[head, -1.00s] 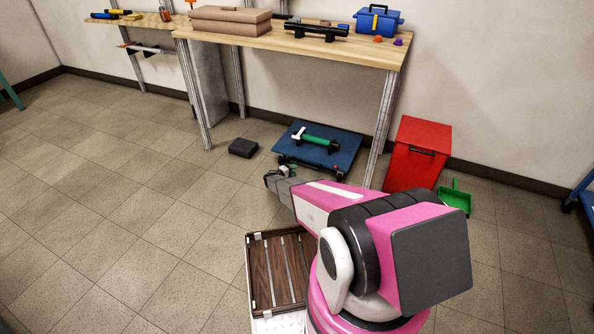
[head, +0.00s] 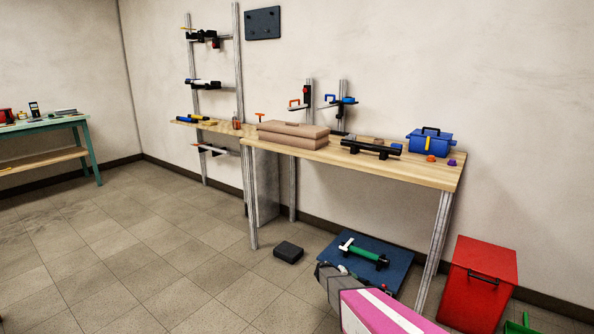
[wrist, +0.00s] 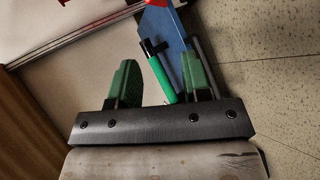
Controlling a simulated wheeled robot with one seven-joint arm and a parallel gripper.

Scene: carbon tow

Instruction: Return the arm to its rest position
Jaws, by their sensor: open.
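My arm, pink and white with a grey wrist, reaches in from the lower right of the head view. My gripper (head: 329,271) is at its far end, in front of the blue platform under the workbench. In the wrist view my gripper (wrist: 155,82) shows two green fingers set wide apart with nothing held between them. A green tube (wrist: 163,80) with a black end shows beyond the fingers. The same green tube (head: 368,254) rests on the blue platform (head: 396,262) in the head view, apart from my gripper.
A wooden workbench (head: 420,172) stands behind, with a tan case (head: 293,138), a black tube (head: 370,147) and a blue toolbox (head: 430,142). A red bin (head: 480,285) is at the right. A black box (head: 288,252) lies on the floor. The floor at left is clear.

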